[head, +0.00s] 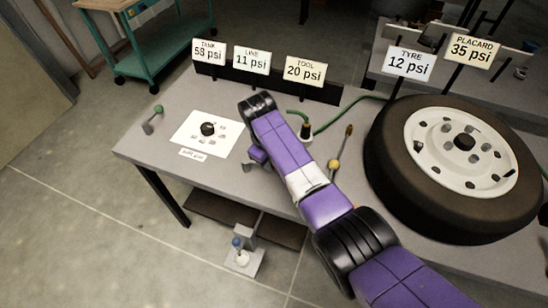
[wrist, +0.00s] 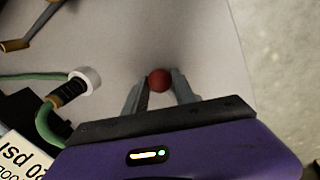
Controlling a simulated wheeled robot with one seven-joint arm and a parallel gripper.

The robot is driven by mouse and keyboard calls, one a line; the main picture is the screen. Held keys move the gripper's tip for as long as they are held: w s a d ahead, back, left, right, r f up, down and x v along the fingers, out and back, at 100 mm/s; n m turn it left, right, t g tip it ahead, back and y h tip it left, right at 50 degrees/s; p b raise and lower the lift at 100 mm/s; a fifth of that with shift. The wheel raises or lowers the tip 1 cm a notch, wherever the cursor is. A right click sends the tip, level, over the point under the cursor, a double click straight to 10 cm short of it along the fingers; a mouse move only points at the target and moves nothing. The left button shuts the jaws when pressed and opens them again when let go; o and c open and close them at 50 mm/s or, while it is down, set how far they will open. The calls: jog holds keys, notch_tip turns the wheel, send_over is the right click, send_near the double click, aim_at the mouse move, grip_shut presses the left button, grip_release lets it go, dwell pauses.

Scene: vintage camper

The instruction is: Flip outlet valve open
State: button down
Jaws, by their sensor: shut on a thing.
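A round red knob (wrist: 159,80) shows in the wrist view between the two grey fingers of my gripper (wrist: 158,84). The fingers are shut on it, one on each side. Any lever or valve body under the knob is hidden, and no label shows which valve it belongs to. In the head view my purple arm reaches over the bench and covers the red knob. Other levers stand on the bench in the head view: one with a green knob (head: 158,109) at the left and one with a yellow ball (head: 334,164) right of my arm.
The grey bench (head: 141,148) carries a black dial (head: 208,129) on a white sheet, a green hose (head: 350,112) and a large wheel (head: 395,160) at the right. Pressure signs, including the LINE sign (head: 252,60), stand behind. A blue-knobbed fixture (head: 242,258) sits low in front.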

jog(key=shift+s, duration=0.2)
dwell(0.4)
jog(key=c, duration=1)
grip_release()
jog(key=shift+c, duration=0.2)
notch_tip(320, 180, up, 8)
jog(key=s+a, duration=0.1)
jog(key=shift+f, duration=0.2)
jog(key=shift+m, duration=0.3)
